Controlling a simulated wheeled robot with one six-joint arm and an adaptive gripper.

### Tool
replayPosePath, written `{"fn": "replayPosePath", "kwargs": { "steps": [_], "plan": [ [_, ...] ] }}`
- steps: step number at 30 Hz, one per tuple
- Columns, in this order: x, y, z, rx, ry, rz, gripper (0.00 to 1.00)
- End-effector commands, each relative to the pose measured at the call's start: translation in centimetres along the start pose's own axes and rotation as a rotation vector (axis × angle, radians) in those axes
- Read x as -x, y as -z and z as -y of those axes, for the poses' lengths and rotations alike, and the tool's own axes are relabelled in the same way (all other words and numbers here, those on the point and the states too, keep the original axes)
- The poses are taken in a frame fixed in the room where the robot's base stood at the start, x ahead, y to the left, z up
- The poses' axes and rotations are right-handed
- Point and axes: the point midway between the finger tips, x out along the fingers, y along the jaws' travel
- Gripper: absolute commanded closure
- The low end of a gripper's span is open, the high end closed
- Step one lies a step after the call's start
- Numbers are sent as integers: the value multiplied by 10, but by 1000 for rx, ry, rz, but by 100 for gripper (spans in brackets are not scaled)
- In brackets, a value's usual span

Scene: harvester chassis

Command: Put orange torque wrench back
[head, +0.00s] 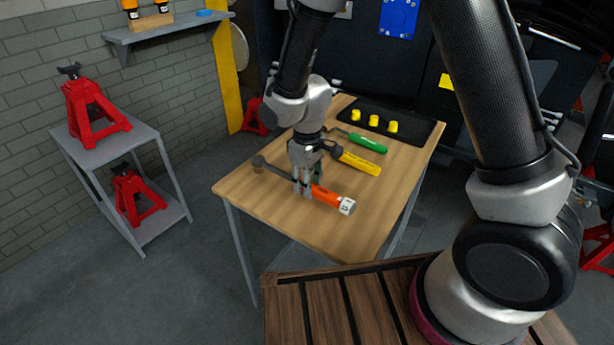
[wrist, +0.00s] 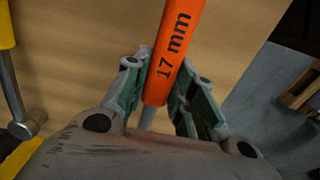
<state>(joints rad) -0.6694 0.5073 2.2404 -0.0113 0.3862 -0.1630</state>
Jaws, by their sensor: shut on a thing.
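The orange torque wrench (head: 327,196) is over the near part of the wooden table, its dark head to the left and its pale end cap to the right. In the wrist view its orange handle (wrist: 172,60) reads "17 mm". My gripper (head: 303,192) is shut on the wrench near where the handle meets the shaft; the fingers (wrist: 160,92) lie on both sides of it in the wrist view. I cannot tell whether the wrench touches the tabletop. A yellow-handled tool (head: 360,163) and a green-handled tool (head: 367,143) lie farther back on the table.
The wooden table (head: 250,205) has a black mat (head: 412,130) with yellow pieces (head: 374,120) at its back. A grey stand with red jack stands (head: 90,108) is at left. A wall shelf (head: 170,32) holds orange items. The table's near right part is clear.

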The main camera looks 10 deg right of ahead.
Motion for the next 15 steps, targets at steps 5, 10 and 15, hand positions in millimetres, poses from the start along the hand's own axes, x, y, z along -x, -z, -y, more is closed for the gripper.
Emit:
{"fn": "replayPosePath", "kwargs": {
  "steps": [5, 10, 15],
  "plan": [
    [-3, 1, 0, 0, 0, -2, 100],
    [-3, 1, 0, 0, 0, -2, 100],
    [-3, 0, 0, 0, 0, -2, 53]
  ]
}}
